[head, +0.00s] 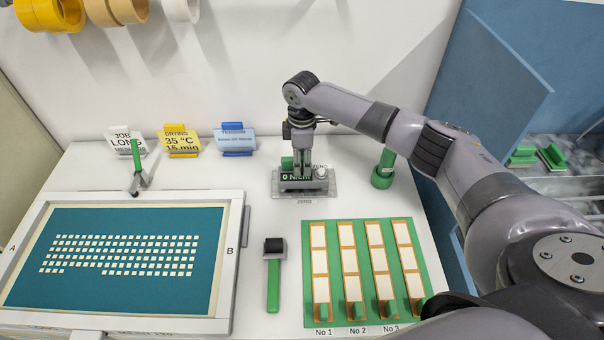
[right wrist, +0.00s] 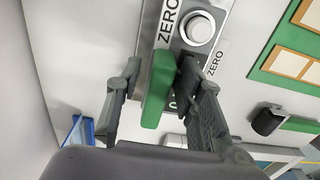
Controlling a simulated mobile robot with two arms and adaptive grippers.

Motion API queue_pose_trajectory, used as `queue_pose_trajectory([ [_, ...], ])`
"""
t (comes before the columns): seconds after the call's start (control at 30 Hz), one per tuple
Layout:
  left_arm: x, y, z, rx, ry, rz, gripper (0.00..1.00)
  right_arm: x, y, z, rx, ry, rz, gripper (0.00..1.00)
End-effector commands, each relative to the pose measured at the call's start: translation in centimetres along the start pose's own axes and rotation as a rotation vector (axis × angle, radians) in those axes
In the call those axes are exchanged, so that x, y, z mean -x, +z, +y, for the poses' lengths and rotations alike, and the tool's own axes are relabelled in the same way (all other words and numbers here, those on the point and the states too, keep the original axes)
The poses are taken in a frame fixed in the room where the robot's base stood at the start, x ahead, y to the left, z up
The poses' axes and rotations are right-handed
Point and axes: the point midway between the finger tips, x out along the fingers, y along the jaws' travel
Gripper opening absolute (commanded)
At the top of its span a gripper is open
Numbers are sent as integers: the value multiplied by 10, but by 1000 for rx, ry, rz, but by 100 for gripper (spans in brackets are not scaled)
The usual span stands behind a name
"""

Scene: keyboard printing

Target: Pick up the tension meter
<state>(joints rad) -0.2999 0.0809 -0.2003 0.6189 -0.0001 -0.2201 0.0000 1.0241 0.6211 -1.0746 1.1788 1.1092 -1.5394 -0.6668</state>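The tension meter (head: 304,181) stands at the back middle of the table, on a grey plate (head: 325,191) marked ZERO. It has a dark display reading 0 N/cm, and a green handle (head: 287,162). My right gripper (head: 302,166) points straight down over it. In the right wrist view the green handle (right wrist: 157,88) stands between the two fingers of my right gripper (right wrist: 160,68). The right finger lies close against the handle, and a small gap shows at the left finger. The handle partly hides the display. My left gripper is not in view.
A screen frame (head: 232,285) fills the left. A squeegee-like tool (head: 273,285) with a green handle lies beside a green rack (head: 334,312) of white strips. A green cylinder (head: 383,170) stands right of the meter. Sign cards (head: 235,141) line the back.

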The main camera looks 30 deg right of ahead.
Motion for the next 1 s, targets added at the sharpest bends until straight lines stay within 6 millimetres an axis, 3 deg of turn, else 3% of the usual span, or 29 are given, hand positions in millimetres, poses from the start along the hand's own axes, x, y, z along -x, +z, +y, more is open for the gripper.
queue_pose_trajectory([
  [0.47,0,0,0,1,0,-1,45,1,0,0,0,0,0,1],
  [1.0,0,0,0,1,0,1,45,2,-1,1,0,2,2,0],
])
